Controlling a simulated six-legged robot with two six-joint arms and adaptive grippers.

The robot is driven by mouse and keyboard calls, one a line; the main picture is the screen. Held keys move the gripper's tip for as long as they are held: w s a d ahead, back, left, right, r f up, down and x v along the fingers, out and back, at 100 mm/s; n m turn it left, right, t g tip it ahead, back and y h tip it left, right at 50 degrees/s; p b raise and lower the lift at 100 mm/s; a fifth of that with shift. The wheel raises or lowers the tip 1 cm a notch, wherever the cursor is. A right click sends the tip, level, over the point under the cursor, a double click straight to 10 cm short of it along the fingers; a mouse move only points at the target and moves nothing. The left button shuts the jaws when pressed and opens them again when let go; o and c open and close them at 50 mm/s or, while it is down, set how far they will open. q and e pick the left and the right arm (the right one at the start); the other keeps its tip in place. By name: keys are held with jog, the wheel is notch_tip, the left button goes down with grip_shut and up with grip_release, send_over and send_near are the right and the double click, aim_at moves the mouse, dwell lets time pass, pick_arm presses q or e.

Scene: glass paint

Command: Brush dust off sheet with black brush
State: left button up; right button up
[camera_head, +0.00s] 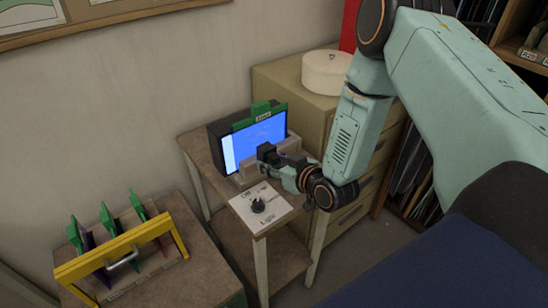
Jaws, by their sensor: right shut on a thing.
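A blue sheet (262,140) with a pale strip at its left side stands upright in a black frame (219,150) on a small brown table. A green clip-like holder (240,125) is at its top. My right gripper (268,158) is in front of the sheet's lower right part. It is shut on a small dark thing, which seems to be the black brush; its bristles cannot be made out. Whether it touches the sheet cannot be told. The gripper hides the sheet's lower right corner. My left gripper is not in view.
A yellow-handled rack (115,252) with several green-topped sheets stands at lower left. A round cream box (326,72) sits on a beige cabinet (285,75) behind. Shelves (518,45) are at right.

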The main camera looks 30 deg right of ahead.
jog(key=shift+w, duration=0.45)
jog(key=shift+w+a+f+b, duration=0.1)
jog(key=shift+w+a+b, duration=0.05)
jog(key=shift+w+b, duration=0.6)
jog(key=shift+w+a+b, duration=0.2)
jog(key=shift+w+b, duration=0.35)
jog(key=shift+w, duration=1.25)
jog(key=shift+w+a+b, duration=0.2)
jog(key=shift+w+b, duration=0.3)
jog(key=shift+w, duration=0.5)
jog(key=shift+w+d, duration=0.15)
jog(key=shift+d, duration=1.8)
jog(key=shift+w+d, duration=0.25)
jog(key=shift+d, duration=0.7)
jog(key=shift+w+d, duration=0.2)
jog(key=shift+d, duration=0.75)
jog(key=shift+s+a, duration=0.2)
jog(key=shift+a, duration=0.8)
jog(key=shift+s+a, duration=0.2)
jog(key=shift+a, duration=0.75)
jog(key=shift+s+a+r, duration=0.1)
jog(key=shift+a, duration=0.85)
jog(key=shift+s+a+r, duration=0.1)
jog(key=shift+a, duration=0.85)
